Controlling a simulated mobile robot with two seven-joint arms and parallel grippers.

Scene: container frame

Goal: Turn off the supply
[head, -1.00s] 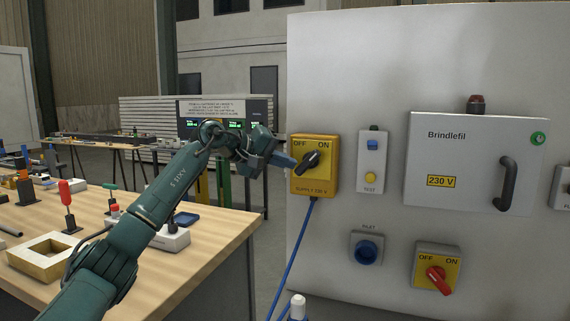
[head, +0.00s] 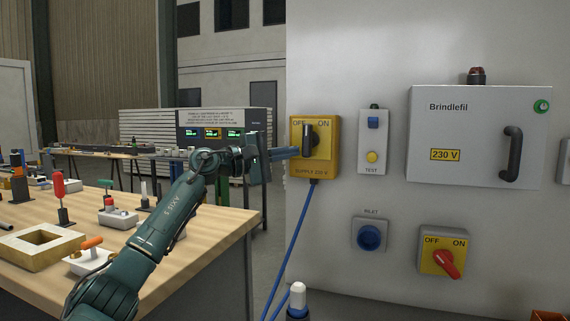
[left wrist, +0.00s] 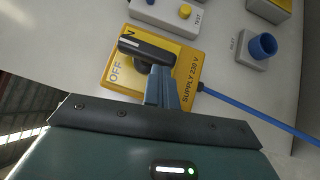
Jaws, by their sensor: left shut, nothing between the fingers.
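The supply switch (head: 329,166) is a yellow box on the grey panel, marked OFF, ON and SUPPLY 230 V. Its black knob (head: 311,138) stands about upright, between OFF and ON. In the left wrist view the knob (left wrist: 150,49) has a white mark at its tip and partly covers the word ON. My left gripper (head: 294,152) is shut and empty, its blue-grey fingers at the left of the knob. In the left wrist view the fingertips (left wrist: 159,72) are right against or very near the knob; contact is not certain. My right gripper is not in view.
Right of the switch are a test box (head: 372,141), a Brindlefil cabinet (head: 470,125) with a handle, a blue inlet (head: 369,237) and a red-knobbed switch (head: 442,252). A blue cable (head: 298,225) hangs below the supply switch. A cluttered wooden bench (head: 205,225) stands left.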

